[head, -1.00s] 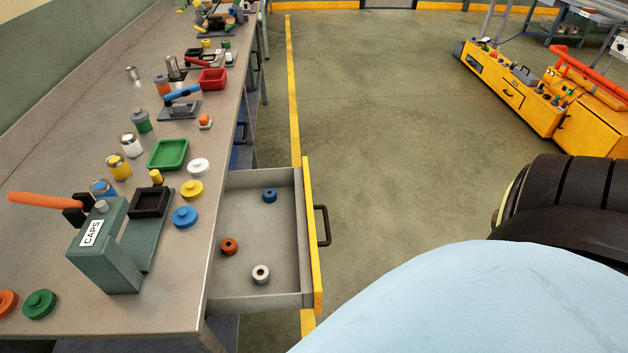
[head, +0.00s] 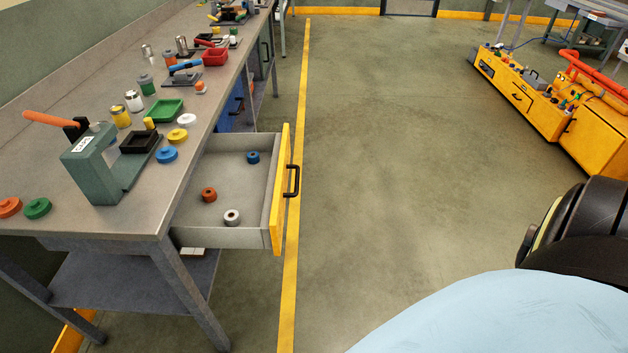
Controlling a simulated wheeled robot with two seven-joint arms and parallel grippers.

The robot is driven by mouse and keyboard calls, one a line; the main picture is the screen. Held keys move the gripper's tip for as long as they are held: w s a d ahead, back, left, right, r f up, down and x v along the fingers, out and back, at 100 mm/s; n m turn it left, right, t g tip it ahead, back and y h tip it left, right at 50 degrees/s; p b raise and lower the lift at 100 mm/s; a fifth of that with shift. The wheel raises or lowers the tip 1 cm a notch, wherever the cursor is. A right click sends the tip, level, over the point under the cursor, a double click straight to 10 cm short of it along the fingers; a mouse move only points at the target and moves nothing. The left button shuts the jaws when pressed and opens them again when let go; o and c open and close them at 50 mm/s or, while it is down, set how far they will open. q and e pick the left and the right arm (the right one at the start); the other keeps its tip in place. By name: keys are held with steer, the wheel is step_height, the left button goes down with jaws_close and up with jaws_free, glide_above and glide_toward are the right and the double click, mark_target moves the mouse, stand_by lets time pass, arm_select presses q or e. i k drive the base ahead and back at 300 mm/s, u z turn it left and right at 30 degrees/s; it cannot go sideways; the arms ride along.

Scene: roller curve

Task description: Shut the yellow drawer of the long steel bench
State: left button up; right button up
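The yellow drawer (head: 279,200) is pulled out from the right side of the long steel bench (head: 75,190). Its yellow front has a dark bar handle (head: 293,181) facing right. Inside lie a blue ring (head: 253,157), an orange-brown ring (head: 209,194) and a white ring (head: 232,217). Neither of my grippers is in the head view. A dark, ribbed part of my own arm shows at the right edge, apart from the drawer.
A green caps press (head: 90,165) with an orange lever, a green tray (head: 165,110), a red bin (head: 215,57) and several coloured caps and jars stand on the bench top. A yellow cabinet unit (head: 525,95) stands far right. The floor (head: 390,150) between is clear.

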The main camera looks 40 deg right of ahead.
mark_target(258, 191)
steer(key=u, duration=0.95)
steer(key=k, duration=0.15)
steer(key=z, duration=2.15)
steer(key=i, duration=1.25)
steer(key=u, duration=1.05)
steer(key=k, duration=0.35)
steer(key=z, duration=0.05)
